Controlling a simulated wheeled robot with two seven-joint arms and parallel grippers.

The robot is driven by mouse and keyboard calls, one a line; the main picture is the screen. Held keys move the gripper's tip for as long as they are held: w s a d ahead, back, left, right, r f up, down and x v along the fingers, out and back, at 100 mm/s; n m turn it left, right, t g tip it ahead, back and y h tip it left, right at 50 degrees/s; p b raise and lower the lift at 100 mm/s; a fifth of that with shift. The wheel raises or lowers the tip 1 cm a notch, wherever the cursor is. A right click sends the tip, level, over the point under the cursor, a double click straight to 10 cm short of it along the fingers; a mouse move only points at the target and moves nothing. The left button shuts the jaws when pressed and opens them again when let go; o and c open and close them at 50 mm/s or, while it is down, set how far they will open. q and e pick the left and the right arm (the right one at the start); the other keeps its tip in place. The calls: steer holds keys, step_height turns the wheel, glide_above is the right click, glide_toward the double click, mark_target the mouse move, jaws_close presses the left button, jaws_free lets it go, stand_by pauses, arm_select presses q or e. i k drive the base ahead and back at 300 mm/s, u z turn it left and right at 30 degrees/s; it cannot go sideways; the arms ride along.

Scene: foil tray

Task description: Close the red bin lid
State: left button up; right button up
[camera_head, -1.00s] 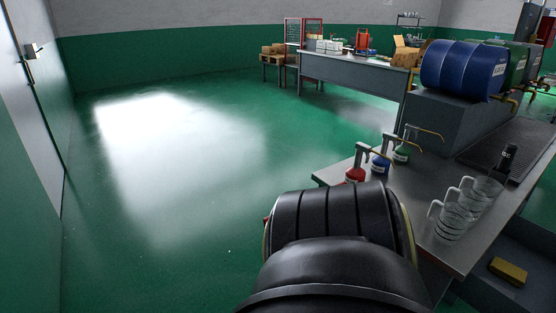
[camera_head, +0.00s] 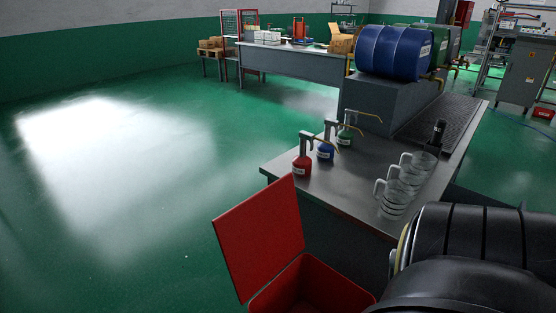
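The red bin (camera_head: 312,284) stands on the floor at the bottom middle of the head view, beside the near end of the metal workbench. Its red lid (camera_head: 259,238) is open and stands steeply tilted at the bin's left side. The bin's lower part is cut off by the frame edge. A large black part of my own arm fills the bottom right corner. Neither of my grippers shows.
The metal workbench (camera_head: 351,184) carries red, blue and green pump cans (camera_head: 325,151) and several glass jugs (camera_head: 397,190). A blue drum (camera_head: 393,52) lies on a raised block behind. The green floor (camera_head: 150,190) at left is clear.

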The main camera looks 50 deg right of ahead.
mark_target(257, 237)
steer(key=i, duration=2.7)
steer(key=z, duration=4)
steer(key=k, duration=0.4)
steer(key=z, duration=0.85)
steer(key=i, duration=0.5)
steer(key=z, duration=0.05)
